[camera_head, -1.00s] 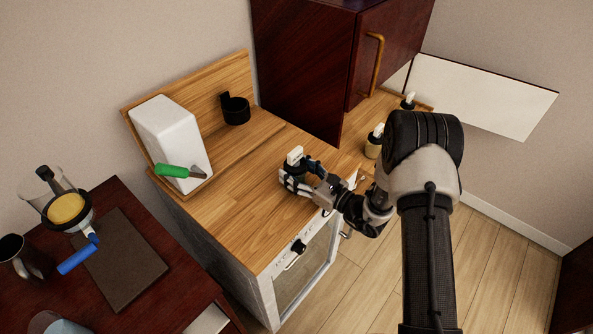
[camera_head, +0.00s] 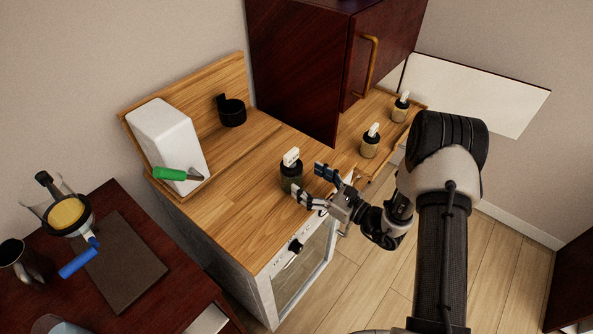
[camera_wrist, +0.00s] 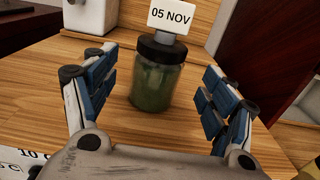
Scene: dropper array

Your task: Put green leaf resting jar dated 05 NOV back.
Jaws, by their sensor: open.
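The green jar (camera_head: 291,178) with a black lid and a white tag stands upright on the wooden counter. In the wrist view the jar (camera_wrist: 152,88) shows green contents, and its tag (camera_wrist: 171,17) reads 05 NOV. My gripper (camera_head: 309,182) is open, just to the right of the jar in the head view. In the wrist view the jar stands beyond and between the two spread fingers (camera_wrist: 160,84), with clear gaps on both sides.
Two tan jars with black lids, one nearer (camera_head: 369,147) and one farther (camera_head: 400,110), stand on the wooden surface at right. A dark red cabinet (camera_head: 305,65) overhangs behind.

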